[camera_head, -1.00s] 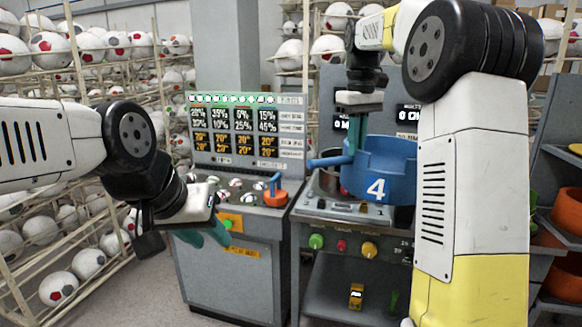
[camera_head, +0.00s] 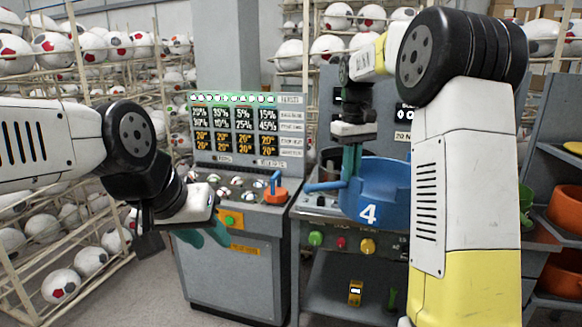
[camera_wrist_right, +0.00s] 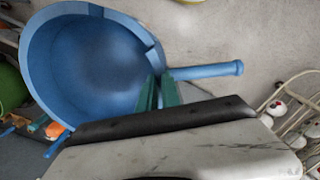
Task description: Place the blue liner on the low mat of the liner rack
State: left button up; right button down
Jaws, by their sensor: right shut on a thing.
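The blue liner (camera_head: 384,187) is a round open bowl with a white 4 and a side handle. It hangs in front of the grey machine at the right. My right gripper (camera_head: 350,165) is shut on its rim near the handle. In the right wrist view, the liner (camera_wrist_right: 90,65) shows its empty inside, and the teal fingers (camera_wrist_right: 158,92) pinch the rim beside the handle. My left gripper (camera_head: 203,236) is empty and looks open, in front of the left console. The rack (camera_head: 545,235) at the right edge is partly hidden by my right arm; I cannot make out its low mat.
Orange bowls (camera_head: 566,207) and a partly hidden green bowl (camera_head: 525,198) sit on the rack. The left console (camera_head: 232,275) has a joystick (camera_head: 276,187). Ball shelves (camera_head: 50,170) stand at the left.

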aim_at(348, 210)
jog(key=f, duration=0.4)
jog(key=f+m, duration=0.1)
jog(key=f, duration=0.4)
jog(key=f+m, duration=0.1)
jog(key=f, duration=0.4)
jog(key=shift+s+a+f, duration=0.1)
jog(key=shift+s+f, duration=0.1)
jog(key=shift+s, duration=0.2)
jog(key=s+f+m, duration=0.1)
jog(key=s+f, duration=0.2)
jog(key=f, duration=0.4)
jog(key=s+f+m, duration=0.1)
jog(key=s+f, duration=0.3)
jog(key=f, duration=0.4)
jog(key=shift+m, duration=0.4)
jog(key=shift+r, duration=0.1)
